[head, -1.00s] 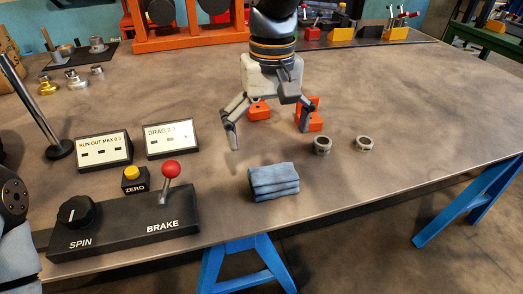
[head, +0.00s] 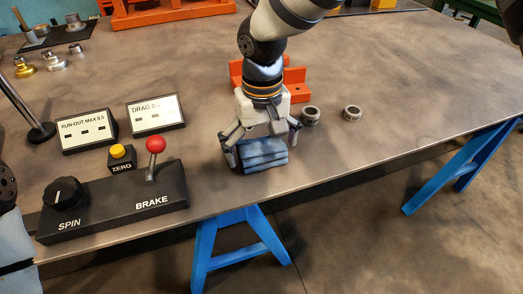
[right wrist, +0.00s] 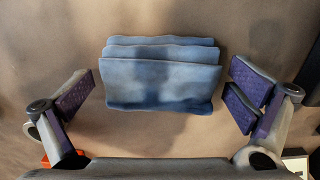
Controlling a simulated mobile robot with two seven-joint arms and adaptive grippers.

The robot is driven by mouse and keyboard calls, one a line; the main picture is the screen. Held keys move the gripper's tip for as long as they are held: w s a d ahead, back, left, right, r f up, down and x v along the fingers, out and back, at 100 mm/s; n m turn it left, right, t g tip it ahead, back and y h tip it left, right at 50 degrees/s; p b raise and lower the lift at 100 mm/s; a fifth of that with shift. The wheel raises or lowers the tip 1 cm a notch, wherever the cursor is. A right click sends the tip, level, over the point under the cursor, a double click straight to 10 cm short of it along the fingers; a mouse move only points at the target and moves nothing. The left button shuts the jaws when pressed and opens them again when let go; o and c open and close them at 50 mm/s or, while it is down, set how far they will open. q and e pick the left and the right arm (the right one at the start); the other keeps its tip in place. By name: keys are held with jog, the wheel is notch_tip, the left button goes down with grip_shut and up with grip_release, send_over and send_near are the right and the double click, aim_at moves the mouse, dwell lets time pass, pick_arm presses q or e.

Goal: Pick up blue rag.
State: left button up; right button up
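The folded blue rag (head: 264,154) lies on the table near its front edge in the head view. My right gripper (head: 262,150) is down over the rag, with its fingers spread to either side of it. In the right wrist view the rag (right wrist: 162,78) sits between the two open fingers, with a gap on each side. The right gripper (right wrist: 162,95) holds nothing. My left gripper is not in view; only part of my left arm shows at the left edge of the head view.
A black control box (head: 115,203) with a red-knobbed brake lever stands left of the rag. Two metal rings (head: 310,115) (head: 352,113) lie to the right. An orange bracket (head: 294,82) is behind the gripper. The table right of the rings is clear.

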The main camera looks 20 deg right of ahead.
aim_at(259, 146)
jog(key=c, duration=1)
jog(key=shift+r, duration=0.1)
jog(key=shift+r, duration=0.3)
jog(key=r, duration=0.3)
jog(key=shift+s+a+r, duration=0.1)
jog(key=shift+a+r, duration=0.15)
jog(key=shift+a, duration=0.05)
jog(key=a+r, duration=0.1)
jog(key=s+a+r, duration=0.1)
jog(key=r, duration=0.1)
jog(key=s+a+r+p, duration=0.1)
jog(key=shift+r, duration=0.3)
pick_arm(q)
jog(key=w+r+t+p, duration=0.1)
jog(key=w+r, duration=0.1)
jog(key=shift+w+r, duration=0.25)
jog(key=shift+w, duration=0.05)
pick_arm(e)
jog(key=s+a+r, duration=0.1)
jog(key=a, duration=0.1)
jog(key=s+a+r, duration=0.1)
jog(key=s+a, duration=0.1)
jog(key=a, duration=0.1)
jog(key=s+a+r, duration=0.2)
jog(key=a, duration=0.1)
jog(key=shift+s+a, duration=0.1)
jog(key=shift+a, duration=0.1)
